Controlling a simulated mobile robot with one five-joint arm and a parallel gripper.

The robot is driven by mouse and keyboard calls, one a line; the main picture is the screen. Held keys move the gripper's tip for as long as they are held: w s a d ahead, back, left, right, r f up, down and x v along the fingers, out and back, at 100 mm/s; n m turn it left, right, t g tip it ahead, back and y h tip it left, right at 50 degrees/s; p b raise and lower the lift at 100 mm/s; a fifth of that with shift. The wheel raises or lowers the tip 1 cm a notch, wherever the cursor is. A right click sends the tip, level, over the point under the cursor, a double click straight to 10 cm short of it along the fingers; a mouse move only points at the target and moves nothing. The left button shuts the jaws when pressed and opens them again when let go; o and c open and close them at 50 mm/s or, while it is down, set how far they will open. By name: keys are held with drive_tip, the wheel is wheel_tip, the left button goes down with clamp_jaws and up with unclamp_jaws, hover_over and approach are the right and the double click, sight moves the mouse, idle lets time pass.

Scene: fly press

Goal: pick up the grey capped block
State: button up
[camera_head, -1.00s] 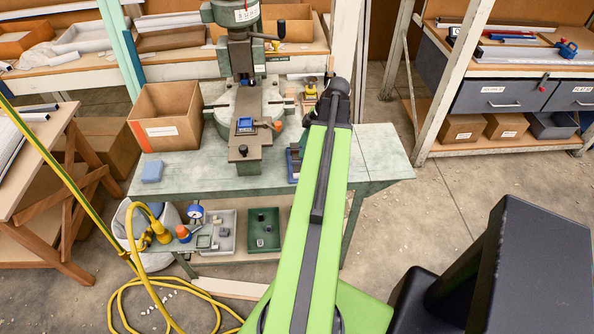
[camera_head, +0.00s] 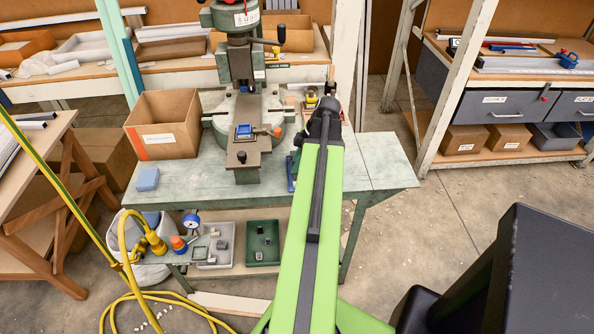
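I cannot surely single out the grey capped block. Small grey blocks (camera_head: 223,244) lie in a light grey tray (camera_head: 203,264) on the low shelf under the bench front. A green tray (camera_head: 262,224) beside it holds small dark grey pieces (camera_head: 261,256), too small to show a cap. My green arm reaches up the middle of the picture to a black joint near the fly press (camera_head: 247,105). My gripper is hidden beyond the arm, so its fingers do not show.
The green bench (camera_head: 385,165) carries an open cardboard box (camera_head: 165,140), a blue block (camera_head: 147,179) and a blue item (camera_head: 291,174) partly covered by my arm. A yellow hose (camera_head: 123,240) runs at left. The bench's right end is clear.

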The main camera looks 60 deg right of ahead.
clamp_jaws()
drive_tip(key=shift+r+p, duration=0.6)
wheel_tip(320, 180, up, 4)
drive_tip(key=p, duration=0.4)
drive_tip(key=s+d+r+p, duration=0.3)
drive_tip(key=s+r+p, duration=0.2)
drive_tip(key=s, duration=0.6)
drive_tip(key=shift+d+r+p, duration=0.4)
drive_tip(key=shift+s, duration=0.1)
